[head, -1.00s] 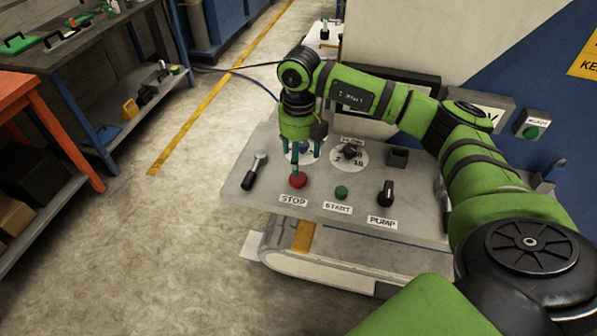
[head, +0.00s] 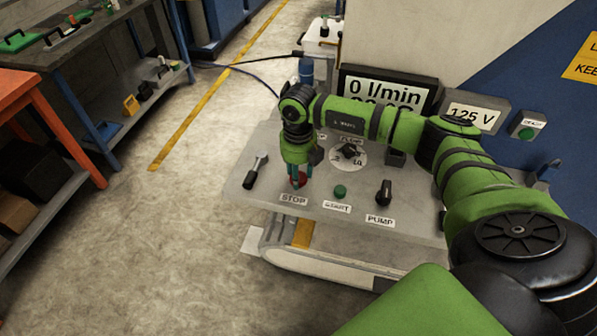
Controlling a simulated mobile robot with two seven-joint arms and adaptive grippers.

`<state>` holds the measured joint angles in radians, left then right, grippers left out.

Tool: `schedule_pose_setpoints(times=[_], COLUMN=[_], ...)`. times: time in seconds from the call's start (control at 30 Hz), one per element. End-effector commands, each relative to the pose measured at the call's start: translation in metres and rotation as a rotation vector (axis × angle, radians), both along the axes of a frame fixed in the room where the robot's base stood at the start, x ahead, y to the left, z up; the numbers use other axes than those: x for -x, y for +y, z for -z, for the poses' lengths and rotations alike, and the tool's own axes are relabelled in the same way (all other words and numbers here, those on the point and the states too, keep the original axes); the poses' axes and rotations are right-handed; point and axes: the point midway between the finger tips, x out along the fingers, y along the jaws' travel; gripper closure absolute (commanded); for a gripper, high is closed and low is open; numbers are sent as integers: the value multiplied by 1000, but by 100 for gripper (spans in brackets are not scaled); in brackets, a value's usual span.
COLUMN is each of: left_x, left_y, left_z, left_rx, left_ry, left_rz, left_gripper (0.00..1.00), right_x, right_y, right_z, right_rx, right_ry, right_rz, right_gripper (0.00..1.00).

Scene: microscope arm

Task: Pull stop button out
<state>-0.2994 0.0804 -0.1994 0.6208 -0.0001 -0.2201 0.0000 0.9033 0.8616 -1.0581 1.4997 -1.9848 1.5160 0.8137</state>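The red stop button (head: 298,180) sits on the grey control panel (head: 262,203), above the white STOP label (head: 293,199). My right gripper (head: 299,184) points down at the button, with its teal fingers on either side of it and partly covering it. The fingers look spread around the button; I cannot tell whether they touch it. My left gripper is not in view.
The panel also holds a lever (head: 256,172) at left, a green START button (head: 340,191), a black PUMP knob (head: 384,191) and a dial (head: 349,154). Behind are a display (head: 386,90) and a 12.5 V box (head: 473,116). Open floor lies to the left.

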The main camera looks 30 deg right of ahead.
Motion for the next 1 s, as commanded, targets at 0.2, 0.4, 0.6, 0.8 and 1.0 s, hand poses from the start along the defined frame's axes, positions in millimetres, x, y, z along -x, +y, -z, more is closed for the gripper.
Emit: schedule_pose_setpoints(times=[0.2,0.4,0.6,0.8,1.0], left_x=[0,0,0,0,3], left_y=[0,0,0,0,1], left_z=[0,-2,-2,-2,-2], left_rx=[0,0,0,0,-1], left_ry=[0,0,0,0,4], left_rz=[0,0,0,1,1], left_gripper=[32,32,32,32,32], right_x=[1,1,1,1,1], right_y=[0,0,0,0,0], right_z=[-2,-17,-17,-17,-17], right_rx=[0,0,-1,-1,-1], right_ry=[4,5,3,3,2], right_rz=[-1,0,0,0,0], right_gripper=[100,100,45,32,32])
